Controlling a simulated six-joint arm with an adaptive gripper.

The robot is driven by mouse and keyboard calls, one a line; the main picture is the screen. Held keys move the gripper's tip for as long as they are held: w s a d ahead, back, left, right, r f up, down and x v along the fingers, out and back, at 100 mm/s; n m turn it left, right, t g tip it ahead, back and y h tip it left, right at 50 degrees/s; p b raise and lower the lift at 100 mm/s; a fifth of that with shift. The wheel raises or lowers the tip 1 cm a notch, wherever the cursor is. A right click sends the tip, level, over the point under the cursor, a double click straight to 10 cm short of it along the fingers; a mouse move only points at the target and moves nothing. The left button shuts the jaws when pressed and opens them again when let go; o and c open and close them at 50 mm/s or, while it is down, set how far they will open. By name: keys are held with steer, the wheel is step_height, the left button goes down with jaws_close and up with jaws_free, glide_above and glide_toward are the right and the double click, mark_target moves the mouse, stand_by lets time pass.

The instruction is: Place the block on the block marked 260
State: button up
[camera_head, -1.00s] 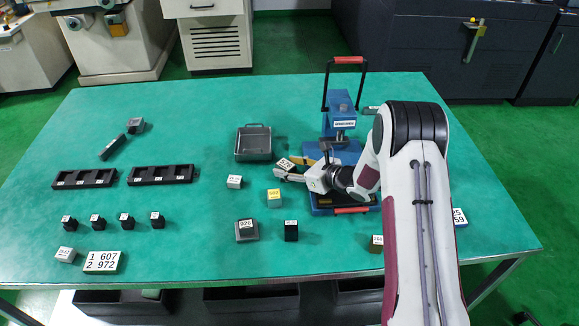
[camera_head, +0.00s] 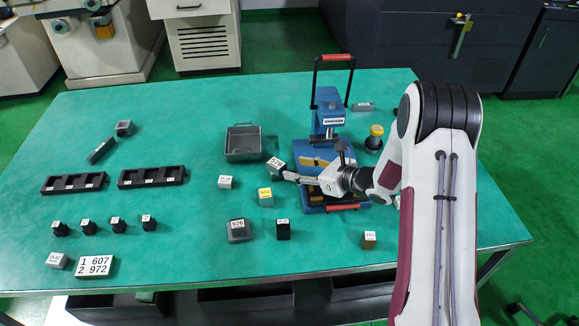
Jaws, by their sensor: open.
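A dark grey block (camera_head: 276,169) with a white numbered label on top sits left of the blue press, turned at an angle. My gripper (camera_head: 292,177) points left, low over the table, with its fingertips right beside this block. It is open; whether the fingers touch the block, I cannot tell. A small brown block (camera_head: 369,241) with a white label lies at the front right, near my arm; its label may read 260 but is too small to be sure. A yellow-topped block (camera_head: 265,197) lies in front of my gripper.
The blue press (camera_head: 330,115) stands behind my gripper. A grey tray (camera_head: 243,143) is behind the dark grey block. Blocks marked 926 (camera_head: 238,230) and a black one (camera_head: 283,230) stand in front. Black racks (camera_head: 152,177) lie left.

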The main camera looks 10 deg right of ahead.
steer(key=shift+v, duration=1.95)
